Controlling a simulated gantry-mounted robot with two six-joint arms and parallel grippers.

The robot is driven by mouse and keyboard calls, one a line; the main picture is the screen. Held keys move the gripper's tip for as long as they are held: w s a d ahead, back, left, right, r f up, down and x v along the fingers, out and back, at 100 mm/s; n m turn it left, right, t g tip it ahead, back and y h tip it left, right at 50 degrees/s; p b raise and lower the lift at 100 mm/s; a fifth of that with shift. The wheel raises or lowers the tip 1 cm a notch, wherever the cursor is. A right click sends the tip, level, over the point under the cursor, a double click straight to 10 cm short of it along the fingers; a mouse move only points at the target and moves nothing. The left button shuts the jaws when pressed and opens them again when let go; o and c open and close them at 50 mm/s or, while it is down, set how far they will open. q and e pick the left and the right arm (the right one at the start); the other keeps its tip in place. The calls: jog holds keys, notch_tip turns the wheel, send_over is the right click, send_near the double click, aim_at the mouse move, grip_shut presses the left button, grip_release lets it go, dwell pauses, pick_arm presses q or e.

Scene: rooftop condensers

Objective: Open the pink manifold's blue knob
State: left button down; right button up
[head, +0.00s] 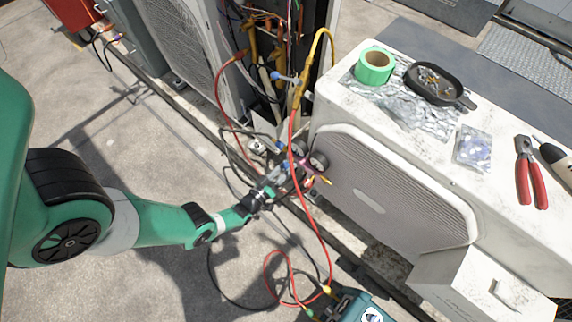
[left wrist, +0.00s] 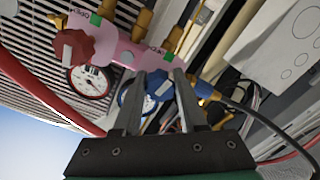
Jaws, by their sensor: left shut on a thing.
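The pink manifold (left wrist: 122,48) crosses the upper left of the left wrist view, with a red knob (left wrist: 74,48) and a red-marked gauge (left wrist: 90,82). In the head view the manifold (head: 303,168) hangs by the near end of the white condenser, small and partly hidden. The blue knob (left wrist: 158,88) lies between the two fingers of my left gripper (left wrist: 158,84), which is shut on it. A second gauge behind the blue knob is mostly covered. My left gripper also shows in the head view (head: 277,178) at the manifold. My right gripper is in neither view.
A red hose (head: 292,125) and a yellow hose (head: 331,45) run near the manifold. The white condenser (head: 360,100) carries green tape (head: 375,66), a black tray (head: 434,84) and red-handled pliers (head: 530,172). A teal case (head: 345,303) stands at the bottom.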

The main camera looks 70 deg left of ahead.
pick_arm(q)
jog(key=shift+n, duration=0.3)
dwell(0.4)
jog(key=shift+c, duration=2.3)
grip_release()
jog(key=shift+s+d, duration=0.1)
jog(key=shift+s, duration=0.05)
jog(key=p+v, duration=0.1)
jog(key=v, duration=1)
jog(key=shift+p, duration=0.4)
jog(key=shift+s+r, duration=0.1)
jog(key=shift+s, duration=0.05)
